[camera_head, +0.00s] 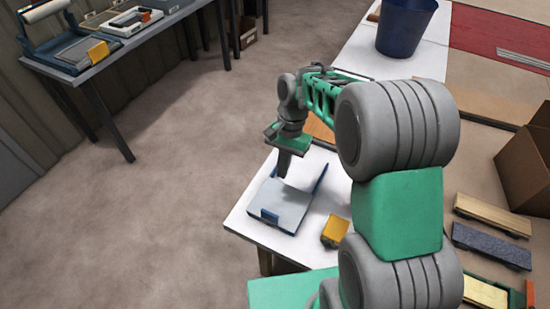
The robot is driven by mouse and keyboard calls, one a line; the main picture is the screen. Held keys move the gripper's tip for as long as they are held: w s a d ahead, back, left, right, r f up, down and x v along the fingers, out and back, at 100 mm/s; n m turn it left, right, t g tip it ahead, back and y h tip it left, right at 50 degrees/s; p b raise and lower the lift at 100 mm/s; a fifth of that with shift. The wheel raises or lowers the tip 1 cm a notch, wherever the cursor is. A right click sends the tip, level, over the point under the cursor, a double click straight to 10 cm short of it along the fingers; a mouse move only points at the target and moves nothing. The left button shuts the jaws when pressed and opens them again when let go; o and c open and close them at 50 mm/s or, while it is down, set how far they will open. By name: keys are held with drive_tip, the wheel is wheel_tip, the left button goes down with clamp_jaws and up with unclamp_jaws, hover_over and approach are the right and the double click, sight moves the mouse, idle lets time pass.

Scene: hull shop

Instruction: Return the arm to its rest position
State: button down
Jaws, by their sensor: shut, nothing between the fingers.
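My arm, grey and green, reaches from the lower right of the head view over a white table. My gripper (284,166) is at its far end, pointing down, shut and empty. It is above a blue-rimmed grey tray or clipboard-like board (287,206) on the near corner of the table. I cannot tell its exact height over the board. My arm's upper links hide part of the table behind them.
A yellow block-like item (335,231) lies right of the board. A dark blue bucket (406,28) stands at the back. A cardboard box (528,165) and several sanding-block-like pieces (491,246) are at the right. A dark bench (110,48) stands upper left. Open floor (150,200) lies left.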

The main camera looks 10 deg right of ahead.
drive_tip(key=s+d+f+n, duration=0.2)
drive_tip(key=s+f+n, duration=0.25)
drive_tip(key=n, duration=0.25)
drive_tip(key=s+d+r+t+h, duration=0.2)
drive_tip(key=s+d+r+t, duration=0.15)
drive_tip(key=s+r, duration=0.45)
wheel_tip(320, 180, up, 8)
drive_tip(key=w+t, duration=0.1)
drive_tip(key=t, duration=0.1)
drive_tip(key=shift+w+r+t, duration=0.15)
drive_tip(key=shift+w+t, duration=0.2)
